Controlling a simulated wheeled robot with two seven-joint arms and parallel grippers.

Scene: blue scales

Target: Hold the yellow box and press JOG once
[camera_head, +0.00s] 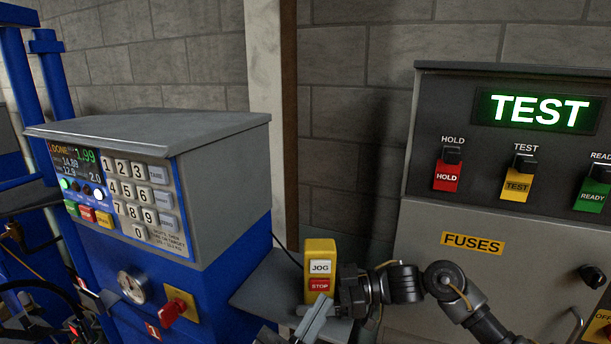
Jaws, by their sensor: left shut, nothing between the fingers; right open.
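The yellow box (320,246) stands upright on a grey shelf beside the blue machine. Its front carries a white JOG button (320,267) above a red STOP button (319,285). My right gripper (342,290) is open, close against the right side of the box; its fingers are mostly hidden, and I cannot tell whether they touch it. My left gripper (318,314) is shut and empty. Its grey fingers point up from the bottom edge, their tip just below STOP and below JOG. The lower part of the box is partly hidden by the grippers.
The blue machine (225,225) with keypad and display reading DONE stands left. A grey cabinet (450,280) with a lit TEST sign (540,110) and HOLD, TEST and READY switches stands right. The grey shelf (262,290) has bare room left of the box. A cable runs behind it.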

